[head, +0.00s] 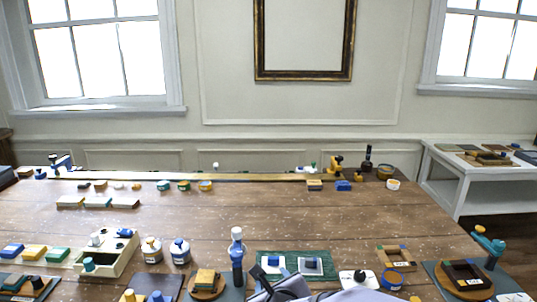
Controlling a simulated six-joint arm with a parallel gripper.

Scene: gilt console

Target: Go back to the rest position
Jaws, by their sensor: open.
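My gripper (272,284) shows at the bottom edge of the head view, partly cut off, with dark fingers and pale grey arm parts beside it. It is open, and I see nothing held in it.
A cream tray (112,255) and two small jars (151,251) are left. The table's middle is mostly clear.

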